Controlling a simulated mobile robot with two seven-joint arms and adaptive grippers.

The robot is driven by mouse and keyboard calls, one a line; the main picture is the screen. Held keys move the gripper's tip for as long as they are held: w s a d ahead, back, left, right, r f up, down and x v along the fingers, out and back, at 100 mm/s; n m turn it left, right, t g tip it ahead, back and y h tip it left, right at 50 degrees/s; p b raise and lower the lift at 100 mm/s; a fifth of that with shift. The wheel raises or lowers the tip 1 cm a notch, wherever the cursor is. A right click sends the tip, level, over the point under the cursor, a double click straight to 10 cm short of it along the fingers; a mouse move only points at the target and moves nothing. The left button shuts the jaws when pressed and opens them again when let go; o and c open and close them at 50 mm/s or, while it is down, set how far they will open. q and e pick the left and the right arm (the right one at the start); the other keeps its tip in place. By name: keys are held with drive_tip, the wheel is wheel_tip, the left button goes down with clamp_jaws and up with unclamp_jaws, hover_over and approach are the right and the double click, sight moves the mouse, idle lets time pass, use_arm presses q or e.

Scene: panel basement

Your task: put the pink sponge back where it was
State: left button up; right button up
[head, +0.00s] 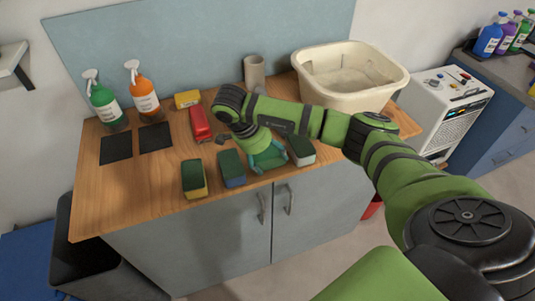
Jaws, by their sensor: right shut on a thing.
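My right gripper (266,157) points down at the front of the wooden worktop (150,195), between a blue sponge with a dark green top (232,168) and a white sponge with a dark green top (301,150). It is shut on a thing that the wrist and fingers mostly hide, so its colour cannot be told. No pink surface shows clearly. A yellow sponge with a dark green top (194,179) stands left of the blue one. These sponges form a row along the front edge. My left gripper is not in view.
Behind the row are a red object (200,124), a yellow block (187,99) and a beige cup (254,73). Green (106,105) and orange (143,94) spray bottles stand by two dark pads (116,149). A cream basin (350,98) is at the back right.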

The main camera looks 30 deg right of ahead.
drive_tip(key=shift+f, duration=0.15)
drive_tip(key=o, duration=1)
drive_tip(key=shift+r, duration=0.3)
drive_tip(key=shift+w+a+r, duration=0.1)
drive_tip(key=shift+a+r, duration=0.1)
drive_tip(key=shift+r, duration=0.05)
drive_tip(key=v, duration=1.1)
drive_tip(key=shift+r, duration=0.15)
